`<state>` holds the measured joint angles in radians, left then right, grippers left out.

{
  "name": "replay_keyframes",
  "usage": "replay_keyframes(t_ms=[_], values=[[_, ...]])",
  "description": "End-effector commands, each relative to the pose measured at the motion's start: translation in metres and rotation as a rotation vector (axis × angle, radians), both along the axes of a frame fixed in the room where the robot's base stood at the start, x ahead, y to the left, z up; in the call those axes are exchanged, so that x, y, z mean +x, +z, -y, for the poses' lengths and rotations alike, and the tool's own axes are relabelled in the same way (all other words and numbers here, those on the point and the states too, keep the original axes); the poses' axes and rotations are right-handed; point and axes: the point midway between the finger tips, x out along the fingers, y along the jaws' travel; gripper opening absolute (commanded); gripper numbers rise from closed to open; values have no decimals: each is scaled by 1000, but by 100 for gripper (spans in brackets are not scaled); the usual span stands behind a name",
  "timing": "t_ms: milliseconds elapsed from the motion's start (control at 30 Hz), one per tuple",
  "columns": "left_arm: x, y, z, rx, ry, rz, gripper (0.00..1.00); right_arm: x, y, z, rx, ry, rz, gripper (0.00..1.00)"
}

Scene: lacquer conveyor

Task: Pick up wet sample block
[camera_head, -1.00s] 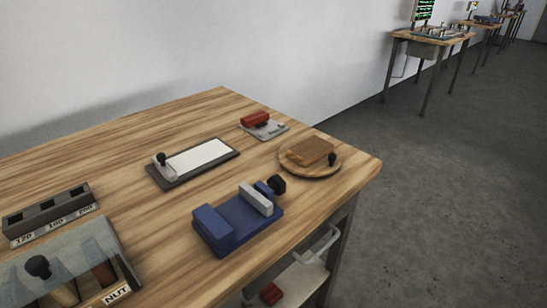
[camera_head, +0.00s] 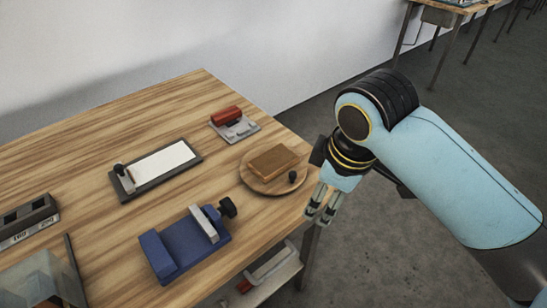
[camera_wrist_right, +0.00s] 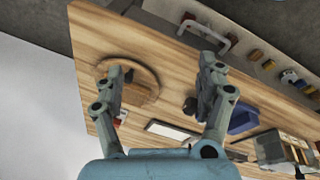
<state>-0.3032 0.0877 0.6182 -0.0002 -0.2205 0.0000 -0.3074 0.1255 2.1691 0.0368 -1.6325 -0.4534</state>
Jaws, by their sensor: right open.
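A brown block (camera_head: 274,160), which I take for the wet sample block, lies flat on a round wooden board (camera_head: 254,183) near the table's right corner. A small black knob (camera_head: 292,177) stands on the board beside it. My right gripper (camera_head: 321,212) is open and empty, just off the table's right edge, to the right of the board and apart from the block. In the right wrist view the round board (camera_wrist_right: 150,72) is between and behind the open fingers, and the left finger partly covers it. My left gripper is not in view.
A blue vise-like fixture (camera_head: 165,261) stands in front of the board. A dark tray with a white panel (camera_head: 165,162) and a red-topped grey device (camera_head: 240,130) lie behind. A slotted holder (camera_head: 30,218) is at the left. Bare table (camera_head: 90,145) lies at the far left.

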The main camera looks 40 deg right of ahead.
Motion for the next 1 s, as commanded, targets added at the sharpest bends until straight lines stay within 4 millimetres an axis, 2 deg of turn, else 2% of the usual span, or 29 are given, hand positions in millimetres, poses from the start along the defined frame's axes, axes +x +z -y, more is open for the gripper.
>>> replay_keyframes(t_ms=[33, 267, 400, 533, 600, 700, 1000], values=[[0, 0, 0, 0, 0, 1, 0, 15, -2, 2, -13, 62, -16, 73], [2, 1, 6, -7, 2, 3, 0, 81, -8, 9, -65, 434, -114, 73], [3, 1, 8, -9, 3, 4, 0, 131, 1, 14, -79, 724, -180, 73], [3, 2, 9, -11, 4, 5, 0, 169, 16, 18, -74, 972, -224, 73], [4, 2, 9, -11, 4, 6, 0, 180, 23, 19, -69, 1058, -236, 73], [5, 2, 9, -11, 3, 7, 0, 186, 21, 19, -63, 1120, -246, 73], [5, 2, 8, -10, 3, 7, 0, 188, -23, 20, -64, 1133, -247, 73]])
